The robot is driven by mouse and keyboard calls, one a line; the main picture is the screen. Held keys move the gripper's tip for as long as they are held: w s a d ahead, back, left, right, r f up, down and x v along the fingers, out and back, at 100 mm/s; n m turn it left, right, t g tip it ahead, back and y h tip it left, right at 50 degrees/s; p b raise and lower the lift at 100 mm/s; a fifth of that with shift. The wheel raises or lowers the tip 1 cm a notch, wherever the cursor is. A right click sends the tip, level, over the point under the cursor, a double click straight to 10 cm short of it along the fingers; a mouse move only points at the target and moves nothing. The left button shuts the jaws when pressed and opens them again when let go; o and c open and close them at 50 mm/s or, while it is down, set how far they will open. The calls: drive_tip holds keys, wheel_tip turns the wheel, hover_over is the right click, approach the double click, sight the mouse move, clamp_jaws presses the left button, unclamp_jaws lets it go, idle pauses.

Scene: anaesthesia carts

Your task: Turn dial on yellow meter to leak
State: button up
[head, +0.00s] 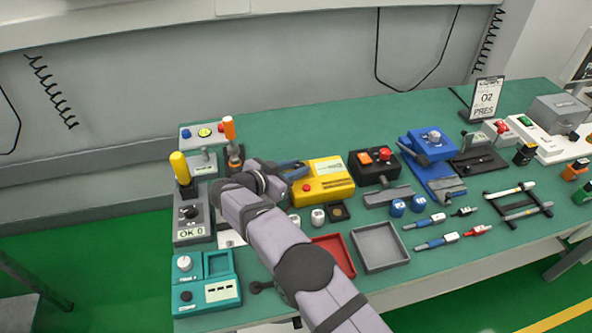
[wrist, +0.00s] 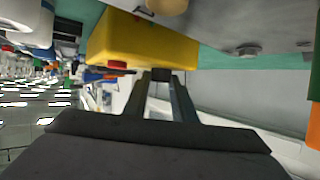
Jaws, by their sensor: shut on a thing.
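The yellow meter (head: 325,182) stands on the green bench, left of its middle, with a pale label and a red button on top. In the wrist view the yellow meter (wrist: 145,40) appears tipped over, just beyond my fingertips. My gripper (head: 292,170) reaches in from the left at the meter's back left corner. In the wrist view my gripper (wrist: 160,78) is shut on a small dark part, apparently the dial (wrist: 160,74), at the meter's edge. The fingers cover most of it, and its markings and setting cannot be read.
A grey box marked OK (head: 190,213) with a yellow lever and an orange-handled device (head: 234,150) stand left of my gripper. A black box with orange and red buttons (head: 375,165) is close on the right. White cups, a red tray (head: 349,268) and a grey tray (head: 408,262) lie in front.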

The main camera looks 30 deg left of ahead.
drive_tip(key=shift+w+r, duration=0.1)
drive_tip(key=shift+r, duration=0.05)
drive_tip(key=o, duration=1)
drive_tip(key=shift+o, duration=0.2)
drive_tip(key=b+v, duration=0.2)
drive_tip(key=v, duration=0.5)
